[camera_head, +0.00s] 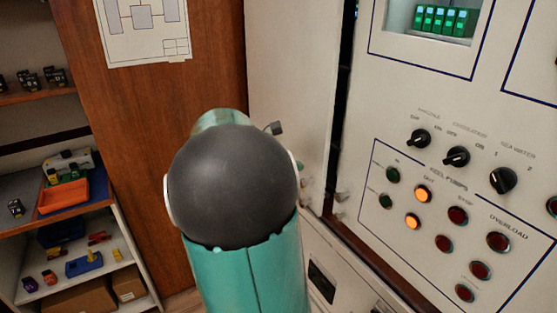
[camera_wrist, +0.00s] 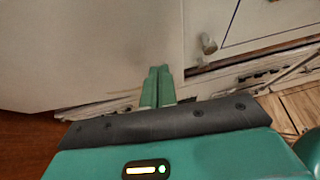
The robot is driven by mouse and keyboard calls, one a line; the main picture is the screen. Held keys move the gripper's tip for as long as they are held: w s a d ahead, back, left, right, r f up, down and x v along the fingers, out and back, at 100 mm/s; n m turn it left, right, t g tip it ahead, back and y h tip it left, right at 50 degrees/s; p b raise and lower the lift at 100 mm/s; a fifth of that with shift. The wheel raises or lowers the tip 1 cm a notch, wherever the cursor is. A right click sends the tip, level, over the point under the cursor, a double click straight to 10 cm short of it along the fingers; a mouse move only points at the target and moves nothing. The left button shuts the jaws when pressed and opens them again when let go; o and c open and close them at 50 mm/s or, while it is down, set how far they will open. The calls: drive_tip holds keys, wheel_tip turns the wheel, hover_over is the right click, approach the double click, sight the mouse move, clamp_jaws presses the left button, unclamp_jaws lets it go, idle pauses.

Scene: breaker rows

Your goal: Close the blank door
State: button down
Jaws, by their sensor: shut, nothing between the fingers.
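The blank door (camera_head: 285,70) is a plain white panel left of the control cabinet in the head view. A dark gap runs between its right edge and the cabinet, and it looks ajar. In the wrist view a plain pale panel (camera_wrist: 90,45), which looks like this door, fills the upper left. My gripper (camera_wrist: 158,72) has its two green fingers together, with nothing between them. The fingertips are by the lower right part of that panel; I cannot tell whether they touch it. My arm hides the lower left part of the door in the head view.
The control cabinet front (camera_head: 400,90) has rotary switches (camera_head: 457,156) and several lamps and buttons. A metal knob (camera_wrist: 208,43) stands right of my fingers in the wrist view. A wooden panel (camera_head: 200,90) and shelves with an orange bin (camera_head: 62,195) are at left.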

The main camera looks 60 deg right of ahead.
sight(315, 163)
drive_tip(key=shift+s+d+r, duration=0.1)
drive_tip(key=shift+s+d, duration=0.45)
drive_tip(key=shift+d, duration=0.25)
drive_tip(key=shift+s+d, duration=0.5)
drive_tip(key=shift+d, duration=0.3)
